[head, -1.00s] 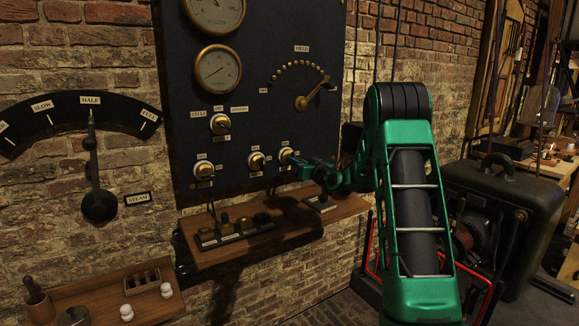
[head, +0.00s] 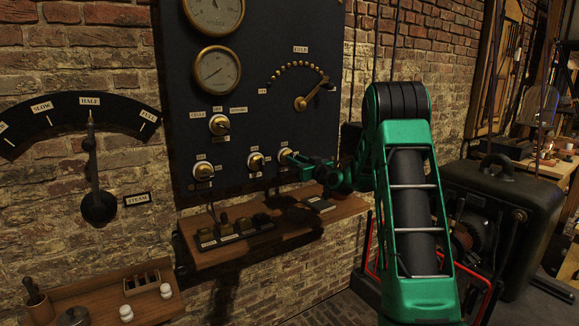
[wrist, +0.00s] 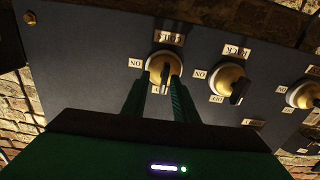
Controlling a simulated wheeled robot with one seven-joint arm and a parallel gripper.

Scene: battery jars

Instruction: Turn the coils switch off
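The coils switch (wrist: 161,61) is a brass round knob with a black handle (wrist: 165,74) on the dark panel. In the wrist view an ON label lies to its left, and another label shows just below, between my fingers. The handle points down in that view, towards the lower label. My gripper (wrist: 161,82) is at the switch, one finger on each side of the handle, with a gap visible between them. I cannot tell whether the fingers touch the handle.
Two similar brass switches (head: 256,160) (head: 203,171) stand to the left, with another knob (head: 219,124) above. A field lever (head: 314,95) is higher up. A wooden shelf (head: 345,207) with small items juts out below the panel.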

